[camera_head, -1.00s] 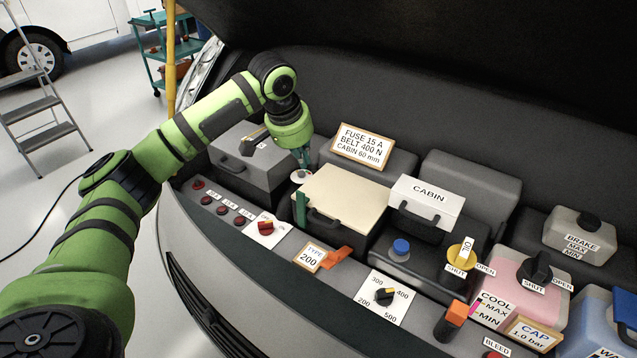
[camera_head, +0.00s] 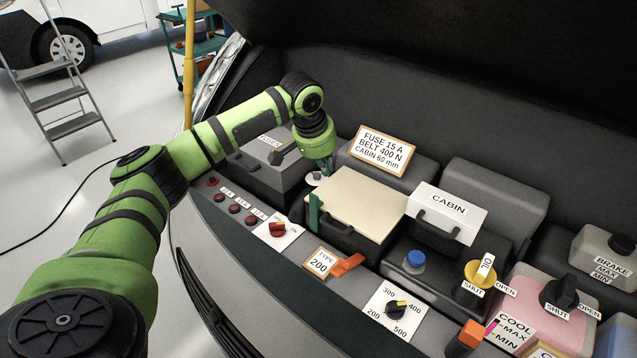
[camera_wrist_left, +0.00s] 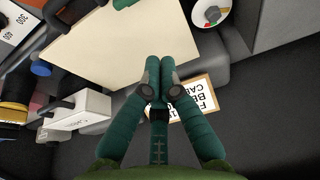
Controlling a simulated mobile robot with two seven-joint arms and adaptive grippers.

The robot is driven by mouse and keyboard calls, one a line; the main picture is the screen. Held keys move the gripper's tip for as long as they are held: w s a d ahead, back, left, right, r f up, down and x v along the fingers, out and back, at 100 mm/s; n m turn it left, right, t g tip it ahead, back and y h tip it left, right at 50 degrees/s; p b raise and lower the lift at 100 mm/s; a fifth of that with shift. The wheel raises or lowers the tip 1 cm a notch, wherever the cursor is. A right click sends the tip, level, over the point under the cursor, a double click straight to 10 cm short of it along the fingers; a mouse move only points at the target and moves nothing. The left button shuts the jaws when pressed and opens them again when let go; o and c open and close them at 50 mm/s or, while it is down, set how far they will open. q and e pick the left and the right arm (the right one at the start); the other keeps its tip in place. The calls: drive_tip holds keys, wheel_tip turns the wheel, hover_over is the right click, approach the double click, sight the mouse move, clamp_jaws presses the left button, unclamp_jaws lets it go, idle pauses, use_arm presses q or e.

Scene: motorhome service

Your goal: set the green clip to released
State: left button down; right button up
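The green clip (camera_head: 314,212) stands upright against the left front of the beige-topped box (camera_head: 355,205). A small green piece at the top edge of the left wrist view (camera_wrist_left: 124,3) looks like the same clip, mostly cut off. My left gripper (camera_head: 325,168) is above the back left corner of the box, beside a round white gauge (camera_head: 316,179), and apart from the clip. In the left wrist view its teal fingers (camera_wrist_left: 159,80) are together at the tips over the lid's edge, with nothing visible between them. My right gripper is not in view.
The CABIN box (camera_head: 447,213) is to the right and a grey fuse box (camera_head: 262,168) to the left. A sign (camera_head: 383,151) stands behind. Red buttons and a red knob (camera_head: 277,229) line the front ledge.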

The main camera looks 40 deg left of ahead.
sight(316, 212)
use_arm(q)
drive_tip(key=p+x, duration=0.1)
drive_tip(key=x, duration=0.4)
drive_tip(key=shift+w, duration=0.1)
drive_tip(key=s+p, duration=0.2)
drive_tip(key=shift+s+a, duration=0.15)
drive_tip(key=shift+s, duration=0.9)
drive_tip(key=shift+f, duration=0.1)
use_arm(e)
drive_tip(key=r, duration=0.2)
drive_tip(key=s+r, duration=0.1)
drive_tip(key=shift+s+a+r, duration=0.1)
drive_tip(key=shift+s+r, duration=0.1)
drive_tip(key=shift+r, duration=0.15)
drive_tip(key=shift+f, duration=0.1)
